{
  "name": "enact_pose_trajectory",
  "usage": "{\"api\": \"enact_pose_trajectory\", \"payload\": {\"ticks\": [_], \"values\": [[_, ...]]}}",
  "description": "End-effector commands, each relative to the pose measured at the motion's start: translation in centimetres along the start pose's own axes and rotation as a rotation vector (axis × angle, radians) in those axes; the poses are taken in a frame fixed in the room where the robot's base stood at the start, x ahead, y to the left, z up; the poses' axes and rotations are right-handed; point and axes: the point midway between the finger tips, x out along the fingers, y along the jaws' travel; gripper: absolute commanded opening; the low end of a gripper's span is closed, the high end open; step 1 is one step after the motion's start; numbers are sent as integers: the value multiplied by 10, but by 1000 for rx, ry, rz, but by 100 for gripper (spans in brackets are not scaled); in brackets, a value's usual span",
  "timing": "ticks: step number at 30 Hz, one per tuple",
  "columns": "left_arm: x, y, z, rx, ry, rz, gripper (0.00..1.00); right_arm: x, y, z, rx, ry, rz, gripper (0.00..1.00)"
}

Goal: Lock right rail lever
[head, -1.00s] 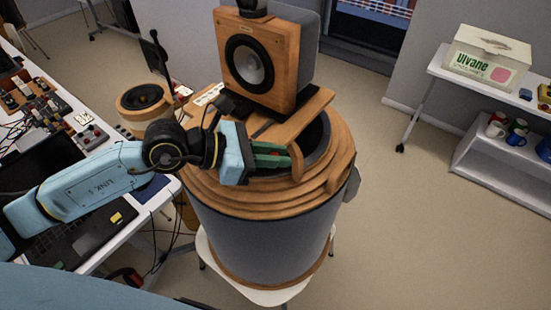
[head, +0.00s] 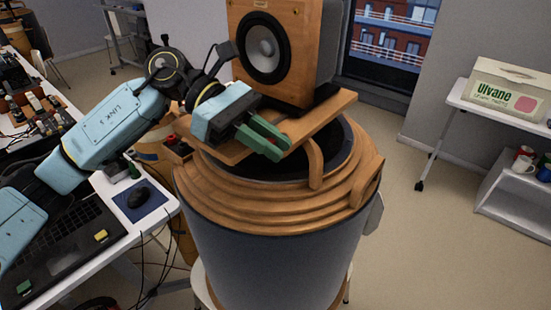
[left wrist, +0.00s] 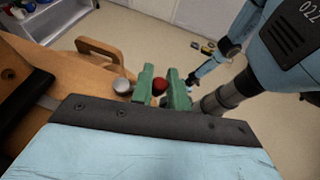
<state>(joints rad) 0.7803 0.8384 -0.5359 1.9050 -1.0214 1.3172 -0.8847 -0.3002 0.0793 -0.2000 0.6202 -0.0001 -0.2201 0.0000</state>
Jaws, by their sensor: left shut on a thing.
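My left gripper (head: 264,140) has green fingers, which lie over the wooden rail (head: 325,112) on the round wooden-topped drum, below the speaker. In the left wrist view the left gripper (left wrist: 162,88) is shut on a small red knob (left wrist: 160,86), seen between its two fingers. This knob appears to be the end of a lever; its shaft and pivot are hidden. A grey round knob (left wrist: 122,86) stands just left of the fingers, apart from the red one. In the head view the fingers hide the red knob. My right gripper is not seen.
The wooden speaker (head: 265,48) stands upright behind the rail. The drum's dark opening (head: 335,150) lies right of my fingers, with a curved wooden handle (head: 314,165) at its edge. A desk with a laptop (head: 70,245) is at left.

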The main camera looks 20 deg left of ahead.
Motion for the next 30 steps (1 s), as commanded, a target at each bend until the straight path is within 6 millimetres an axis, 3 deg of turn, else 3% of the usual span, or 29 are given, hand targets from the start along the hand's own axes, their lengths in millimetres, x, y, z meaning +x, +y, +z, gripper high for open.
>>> {"api": "enact_pose_trajectory", "payload": {"ticks": [10,29,30], "values": [[-6,1,-3,68,-1,-163,0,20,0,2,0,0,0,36],[-9,1,-3,85,0,-207,0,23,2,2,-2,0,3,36],[-9,1,-3,85,0,-206,19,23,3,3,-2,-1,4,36]]}}
